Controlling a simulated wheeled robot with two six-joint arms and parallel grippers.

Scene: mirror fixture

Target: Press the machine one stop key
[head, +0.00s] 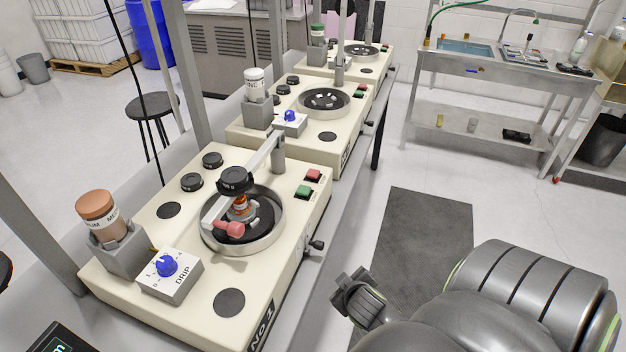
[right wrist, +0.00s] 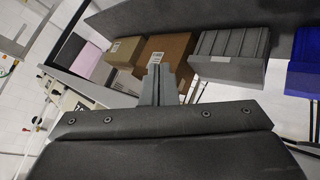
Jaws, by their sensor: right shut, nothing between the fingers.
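The nearest cream polishing machine (head: 150,215) has a red key (head: 314,174) and a green key (head: 303,190) at its right rear corner. My left gripper is not in view.
Two similar machines stand behind, the middle one (head: 250,140) with its own red and green keys. A small black lever (head: 316,245) sticks out from the near machine's right side. An arm (head: 262,150) spans its round bowl (head: 272,240). A dark mat (head: 425,235) lies on the floor.

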